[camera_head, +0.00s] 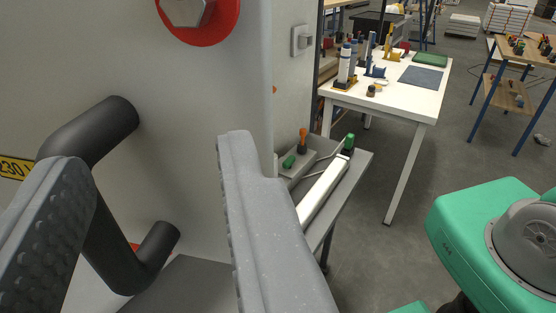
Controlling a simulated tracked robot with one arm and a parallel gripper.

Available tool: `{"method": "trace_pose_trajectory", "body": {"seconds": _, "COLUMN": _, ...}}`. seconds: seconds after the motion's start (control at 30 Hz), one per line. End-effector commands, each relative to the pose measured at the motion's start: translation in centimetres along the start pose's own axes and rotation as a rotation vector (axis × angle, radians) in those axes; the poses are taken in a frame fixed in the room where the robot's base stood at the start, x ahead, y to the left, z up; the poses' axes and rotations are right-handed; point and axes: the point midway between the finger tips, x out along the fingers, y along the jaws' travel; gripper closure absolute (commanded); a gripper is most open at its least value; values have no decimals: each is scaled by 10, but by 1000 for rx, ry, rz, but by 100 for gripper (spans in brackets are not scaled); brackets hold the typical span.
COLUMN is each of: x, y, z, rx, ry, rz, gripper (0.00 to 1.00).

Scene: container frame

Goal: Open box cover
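The light grey box front (205,125) fills the left of the view, and I cannot tell where its cover begins or ends. A black bar handle (108,190) stands out from it, with two curved ends. My gripper (150,152) is open, its two grey fingers far apart. The left finger overlaps the handle's left side in the picture and hides part of it. The right finger is clear of the handle, with a gap between them. The handle's middle bar shows between the fingers, and nothing is visibly gripped.
A red ring with a metal hex piece (190,10) is at the top. A yellow label (15,168) is at the left. A grey shelf (345,175) with tools and a white bar stands right of the box. A white table (425,95) is behind it, with open floor (375,255) in front.

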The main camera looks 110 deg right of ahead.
Motion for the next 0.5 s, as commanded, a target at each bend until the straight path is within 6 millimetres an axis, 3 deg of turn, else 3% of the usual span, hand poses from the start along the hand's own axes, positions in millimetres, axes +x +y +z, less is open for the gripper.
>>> {"method": "trace_pose_trajectory", "body": {"seconds": 0.5, "x": -1, "y": 14, "z": 3, "rx": 2, "ry": 0, "rz": -7, "gripper": 63}}
